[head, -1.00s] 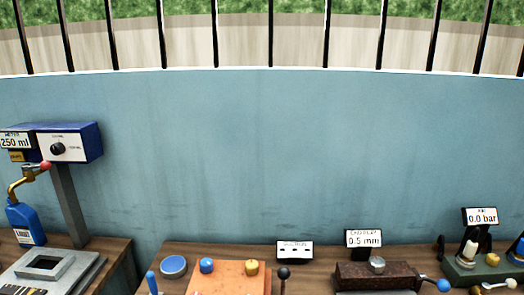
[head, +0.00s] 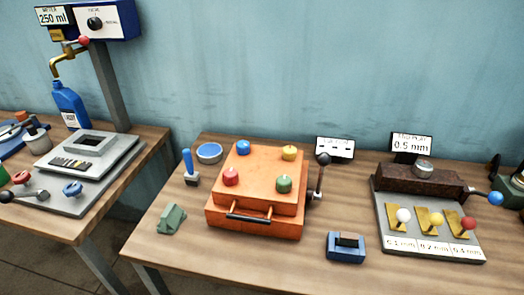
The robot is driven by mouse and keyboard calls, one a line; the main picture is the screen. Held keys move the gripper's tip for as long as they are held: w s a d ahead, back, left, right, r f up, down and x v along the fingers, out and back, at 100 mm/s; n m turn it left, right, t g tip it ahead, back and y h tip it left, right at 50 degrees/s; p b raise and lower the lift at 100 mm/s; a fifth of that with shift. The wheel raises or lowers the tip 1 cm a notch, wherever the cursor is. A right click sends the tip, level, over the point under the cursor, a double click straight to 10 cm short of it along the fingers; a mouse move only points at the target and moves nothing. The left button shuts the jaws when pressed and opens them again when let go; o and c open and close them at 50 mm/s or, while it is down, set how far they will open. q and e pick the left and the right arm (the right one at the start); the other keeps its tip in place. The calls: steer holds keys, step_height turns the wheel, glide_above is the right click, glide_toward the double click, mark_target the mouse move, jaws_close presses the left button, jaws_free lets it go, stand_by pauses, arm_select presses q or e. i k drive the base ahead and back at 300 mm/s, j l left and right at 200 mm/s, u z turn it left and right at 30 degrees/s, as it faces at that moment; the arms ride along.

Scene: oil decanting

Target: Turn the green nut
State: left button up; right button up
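The green nut (head: 284,184) is a small rounded green knob on the top face of an orange box (head: 255,218), at its front right corner. A red nut (head: 231,177) sits at the front left, a blue nut (head: 243,148) at the back left and a yellow nut (head: 289,153) at the back right. The box has a dark bar handle (head: 248,218) on its front. Neither of my grippers is in the head view.
A black-knobbed lever (head: 321,175) stands close to the box's right side. A blue-handled tool (head: 189,167), a green block (head: 172,218) and a blue dispenser (head: 346,247) lie around it. A grey plate with knobs (head: 433,243) is at right. The table's front middle is clear.

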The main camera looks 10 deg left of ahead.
mark_target(284, 182)
steer(key=k+l+u, duration=0.15)
steer(key=l+u, duration=0.2)
steer(key=k+l+u, duration=0.15)
steer(key=l+u, duration=0.2)
steer(key=k+l+u, duration=0.2)
steer(key=u, duration=0.15)
